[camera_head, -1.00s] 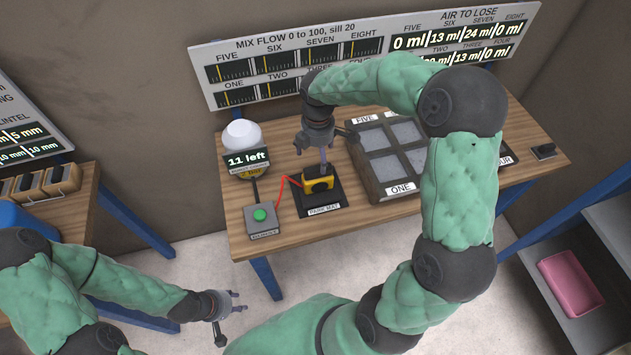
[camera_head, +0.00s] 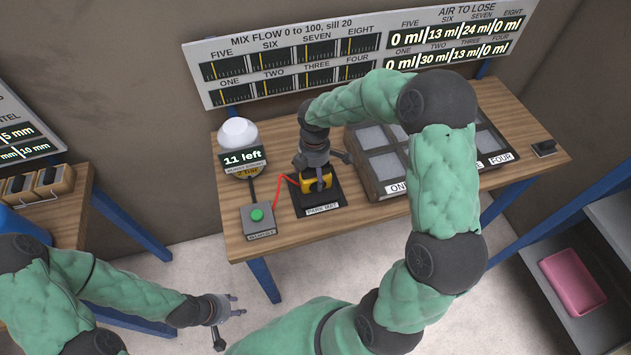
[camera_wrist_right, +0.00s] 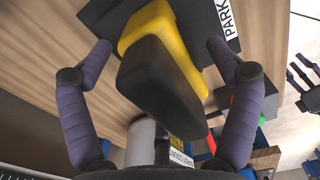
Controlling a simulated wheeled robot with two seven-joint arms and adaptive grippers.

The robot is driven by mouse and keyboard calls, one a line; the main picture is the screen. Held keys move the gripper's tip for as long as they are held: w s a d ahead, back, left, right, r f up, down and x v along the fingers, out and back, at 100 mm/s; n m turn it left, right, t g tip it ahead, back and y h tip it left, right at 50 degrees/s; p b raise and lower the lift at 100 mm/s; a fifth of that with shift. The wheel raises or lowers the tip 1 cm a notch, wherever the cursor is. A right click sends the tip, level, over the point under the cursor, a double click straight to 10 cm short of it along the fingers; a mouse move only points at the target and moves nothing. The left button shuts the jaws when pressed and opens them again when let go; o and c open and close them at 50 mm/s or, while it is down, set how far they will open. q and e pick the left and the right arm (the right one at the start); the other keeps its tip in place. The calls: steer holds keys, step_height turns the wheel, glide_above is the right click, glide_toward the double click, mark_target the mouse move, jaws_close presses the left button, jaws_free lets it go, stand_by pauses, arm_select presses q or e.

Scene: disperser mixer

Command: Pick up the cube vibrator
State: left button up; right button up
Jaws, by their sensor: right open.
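The cube vibrator (camera_head: 321,184), a yellow and black block with a red cable, sits on the dark park mat (camera_head: 322,208) on the wooden bench. In the right wrist view the vibrator (camera_wrist_right: 160,75) lies between the spread fingers of my right gripper (camera_wrist_right: 158,65). My right gripper (camera_head: 313,172) is low over the vibrator, open, with one finger on each side; the wrist view shows gaps beside the block. In the head view the gripper hides part of it. My left gripper (camera_head: 235,304) is apart from the bench at lower left, its fingers slightly spread and empty.
A grey box with a green button (camera_head: 257,214) and a white dome with an "11 left" display (camera_head: 243,158) stand left of the mat. The mould block with several compartments (camera_head: 375,185) stands close on the right. My right arm covers part of it.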

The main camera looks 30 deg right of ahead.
steer(key=c, duration=1.6)
steer(key=shift+r, duration=0.1)
steer(key=shift+c, duration=1)
steer(key=shift+w+r, duration=0.1)
